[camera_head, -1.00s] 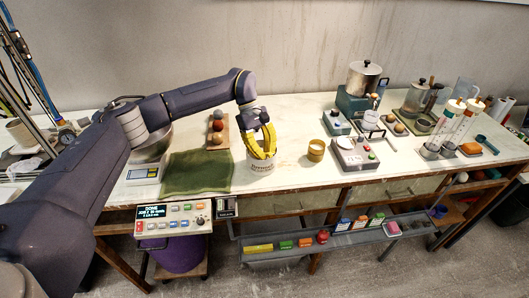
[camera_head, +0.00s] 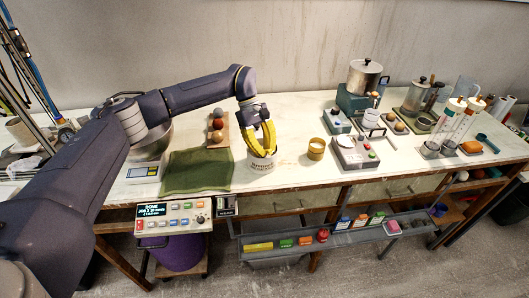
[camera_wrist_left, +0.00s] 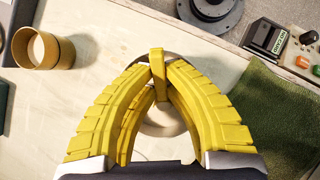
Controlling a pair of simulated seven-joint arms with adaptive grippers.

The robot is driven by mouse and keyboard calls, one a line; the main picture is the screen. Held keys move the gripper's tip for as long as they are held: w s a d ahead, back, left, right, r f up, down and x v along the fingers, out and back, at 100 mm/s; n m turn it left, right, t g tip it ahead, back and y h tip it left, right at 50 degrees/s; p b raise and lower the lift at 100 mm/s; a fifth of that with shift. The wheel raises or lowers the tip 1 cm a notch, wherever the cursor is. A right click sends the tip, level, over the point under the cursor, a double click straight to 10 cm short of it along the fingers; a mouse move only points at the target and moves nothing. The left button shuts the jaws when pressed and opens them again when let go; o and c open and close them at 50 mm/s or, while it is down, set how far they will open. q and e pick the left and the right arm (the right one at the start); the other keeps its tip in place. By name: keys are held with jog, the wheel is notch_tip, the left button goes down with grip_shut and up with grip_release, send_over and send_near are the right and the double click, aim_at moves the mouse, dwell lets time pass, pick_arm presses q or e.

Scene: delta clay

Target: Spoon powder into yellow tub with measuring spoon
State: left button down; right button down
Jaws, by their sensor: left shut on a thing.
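My left gripper (camera_head: 263,150) has its yellow fingers shut over the white labelled tub (camera_head: 262,167). In the left wrist view the fingertips (camera_wrist_left: 158,72) close on a narrow yellow piece (camera_wrist_left: 157,62), which looks like the measuring spoon's handle. The spoon's bowl and any powder are hidden by the fingers. Part of the white tub shows between the fingers in that view. The open, round yellow tub (camera_head: 316,149) stands upright and apart, right of the gripper; it shows at upper left in the wrist view (camera_wrist_left: 42,50). My right gripper is not in view.
A green cloth (camera_head: 197,172) lies left of the white tub, beside a scale (camera_head: 146,172). Grey devices (camera_head: 355,151) stand right of the yellow tub. A control panel (camera_head: 173,216) is at the front edge.

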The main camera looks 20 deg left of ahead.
aim_at(265, 150)
pick_arm(q)
jog(key=shift+r, duration=3.75)
